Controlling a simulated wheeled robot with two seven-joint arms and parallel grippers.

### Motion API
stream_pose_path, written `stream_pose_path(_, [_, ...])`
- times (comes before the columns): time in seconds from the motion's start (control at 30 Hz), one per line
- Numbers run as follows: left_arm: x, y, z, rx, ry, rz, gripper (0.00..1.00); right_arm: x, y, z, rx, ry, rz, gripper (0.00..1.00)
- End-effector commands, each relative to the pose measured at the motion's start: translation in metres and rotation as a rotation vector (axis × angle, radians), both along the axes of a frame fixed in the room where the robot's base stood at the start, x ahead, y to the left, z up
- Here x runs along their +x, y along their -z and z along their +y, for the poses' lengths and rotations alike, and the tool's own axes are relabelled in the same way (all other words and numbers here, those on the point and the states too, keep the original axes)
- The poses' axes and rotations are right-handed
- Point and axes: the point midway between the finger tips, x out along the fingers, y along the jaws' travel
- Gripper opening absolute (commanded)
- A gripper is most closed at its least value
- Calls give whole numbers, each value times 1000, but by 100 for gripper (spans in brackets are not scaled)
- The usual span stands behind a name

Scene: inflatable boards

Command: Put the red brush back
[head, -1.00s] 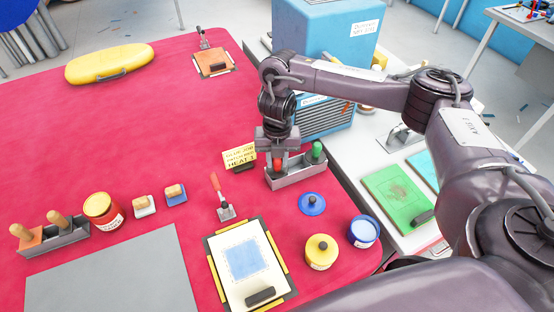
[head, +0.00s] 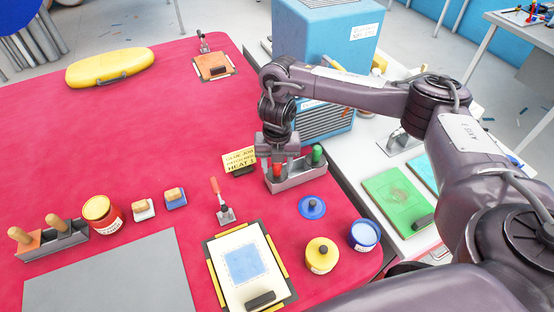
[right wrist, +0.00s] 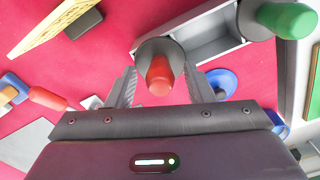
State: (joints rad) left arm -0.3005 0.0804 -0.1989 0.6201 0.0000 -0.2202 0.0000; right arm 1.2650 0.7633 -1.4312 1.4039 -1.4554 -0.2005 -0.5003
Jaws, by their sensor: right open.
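The red brush (head: 280,169) stands upright at the left end of the grey holder (head: 300,180), at the right of the red table. Its red handle also shows in the right wrist view (right wrist: 160,80), with a dark round base at the holder's end. My right gripper (head: 279,158) points down over it. Its fingers are open, one on each side of the handle, with gaps visible in the right wrist view. A green-handled brush (head: 316,155) stands at the holder's other end. My left gripper is not in view.
A yellow sign (head: 239,160) stands just left of the holder. A blue lid (head: 312,207), yellow pot (head: 321,255) and blue-white pot (head: 364,235) lie nearer. A red-handled scraper (head: 222,203) lies left. A blue heater box (head: 325,45) stands behind. The table's left-middle is clear.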

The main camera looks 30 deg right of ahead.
Motion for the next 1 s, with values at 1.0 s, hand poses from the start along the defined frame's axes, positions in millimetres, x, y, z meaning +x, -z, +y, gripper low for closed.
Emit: stream_pose_path(1.0, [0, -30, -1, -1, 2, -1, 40, 0, -129, -1, 0, 0, 0, 48])
